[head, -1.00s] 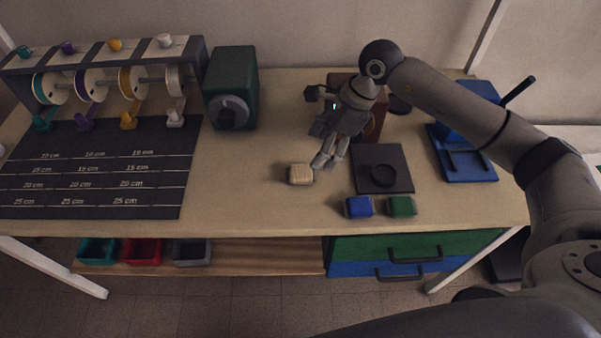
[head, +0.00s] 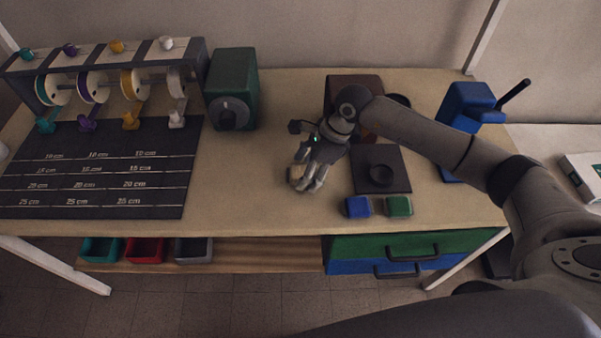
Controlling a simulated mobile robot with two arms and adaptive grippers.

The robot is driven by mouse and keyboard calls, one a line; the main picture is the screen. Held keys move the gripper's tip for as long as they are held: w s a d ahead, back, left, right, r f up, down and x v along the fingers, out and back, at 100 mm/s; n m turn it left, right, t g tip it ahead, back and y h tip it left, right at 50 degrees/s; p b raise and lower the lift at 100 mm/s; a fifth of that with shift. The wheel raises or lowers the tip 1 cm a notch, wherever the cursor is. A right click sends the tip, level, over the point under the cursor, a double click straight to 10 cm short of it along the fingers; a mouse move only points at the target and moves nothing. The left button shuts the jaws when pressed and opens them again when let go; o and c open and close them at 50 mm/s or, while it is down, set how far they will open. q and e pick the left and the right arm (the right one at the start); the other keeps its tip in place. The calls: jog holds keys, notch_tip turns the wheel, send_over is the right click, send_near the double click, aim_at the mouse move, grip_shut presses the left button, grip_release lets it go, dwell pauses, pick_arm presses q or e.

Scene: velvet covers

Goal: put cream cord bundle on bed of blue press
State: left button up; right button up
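The cream cord bundle (head: 295,172) is a small block on the middle of the wooden table in the head view. My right gripper (head: 305,183) is low over it, with its fingers at and beside the bundle and partly hiding it. Whether the fingers are closed on it cannot be told. The blue press (head: 468,103) stands at the table's right, with a dark lever pointing up right. My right arm hides most of its blue bed; only a small blue part (head: 447,174) shows below the arm. My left gripper is not in view.
A dark plate (head: 367,158) with a round black piece lies right of the gripper. A blue block (head: 358,207) and a green block (head: 398,206) sit in front. A brown box (head: 340,88) stands behind, and a green machine (head: 232,85) back left.

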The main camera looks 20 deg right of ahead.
aim_at(300, 173)
jog(key=c, duration=0.8)
jog(key=shift+r, duration=0.1)
jog(key=shift+w+r+b, duration=0.1)
jog(key=shift+r+b, duration=0.2)
jog(key=shift+r, duration=0.2)
jog(key=shift+s+r+b, duration=0.2)
jog(key=shift+r+b, duration=0.2)
jog(key=shift+r, duration=0.75)
jog(key=s+d+r+n+g+h, duration=0.1)
jog(key=s+r+n+g, duration=0.1)
jog(key=s+n, duration=0.2)
jog(key=s+r+n+g+h+b, duration=0.1)
jog(key=s+n, duration=0.3)
jog(key=n, duration=0.6)
jog(key=s+d+r+n+g+h, duration=0.1)
jog(key=s+r+n+g+h, duration=0.1)
jog(key=s+n, duration=0.3)
jog(key=shift+s+d+r+n+g, duration=0.15)
jog(key=shift+r+n, duration=0.15)
jog(key=shift+n, duration=0.25)
jog(key=shift+w+d+r+n+g, duration=0.15)
jog(key=shift+r+n, duration=0.1)
jog(key=shift+n, duration=0.3)
jog(key=shift+s, duration=0.15)
